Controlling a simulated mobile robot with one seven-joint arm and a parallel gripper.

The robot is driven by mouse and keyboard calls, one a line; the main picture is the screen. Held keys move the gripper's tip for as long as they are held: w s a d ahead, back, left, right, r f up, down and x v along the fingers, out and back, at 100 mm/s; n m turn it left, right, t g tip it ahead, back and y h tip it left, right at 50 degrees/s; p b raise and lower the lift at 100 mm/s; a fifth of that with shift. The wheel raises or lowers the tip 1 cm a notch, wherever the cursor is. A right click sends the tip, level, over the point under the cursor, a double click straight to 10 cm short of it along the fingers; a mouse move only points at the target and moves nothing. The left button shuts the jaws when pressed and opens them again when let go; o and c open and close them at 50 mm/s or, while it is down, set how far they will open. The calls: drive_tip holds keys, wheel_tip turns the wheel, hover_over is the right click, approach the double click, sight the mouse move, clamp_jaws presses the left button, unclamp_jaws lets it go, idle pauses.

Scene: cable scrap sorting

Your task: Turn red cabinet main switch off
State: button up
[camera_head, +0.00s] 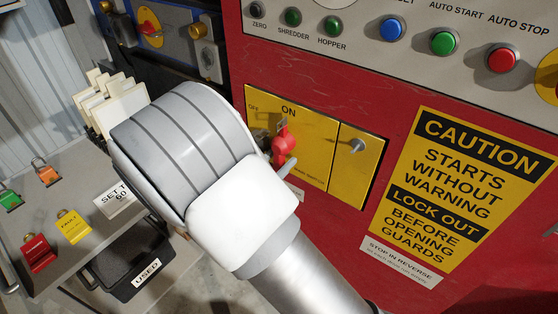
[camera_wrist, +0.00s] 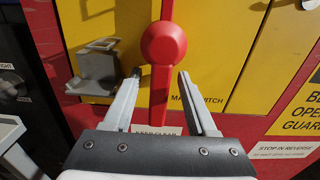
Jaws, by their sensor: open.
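The red main switch handle (camera_head: 284,146) is on the yellow panel (camera_head: 318,150) of the red cabinet (camera_head: 330,75). Its upper end points towards the ON label; the OFF label is to the left. In the wrist view the red handle (camera_wrist: 163,44) has a round hub and an upright bar. My gripper (camera_wrist: 159,82) is open, with one finger on each side of the lower bar. I cannot tell whether either finger touches it. In the head view my wrist hides most of the gripper.
A grey bracket (camera_wrist: 97,66) is left of the handle. A second yellow door (camera_head: 355,172) with a grey latch is to the right. Push buttons (camera_head: 443,43) line the panel above. A shelf (camera_head: 60,190) with padlocks and tags, and a black bin (camera_head: 130,262), are at left.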

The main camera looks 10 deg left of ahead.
drive_tip(key=shift+w+d, duration=0.15)
drive_tip(key=shift+w, duration=0.05)
clamp_jaws()
idle(1.4)
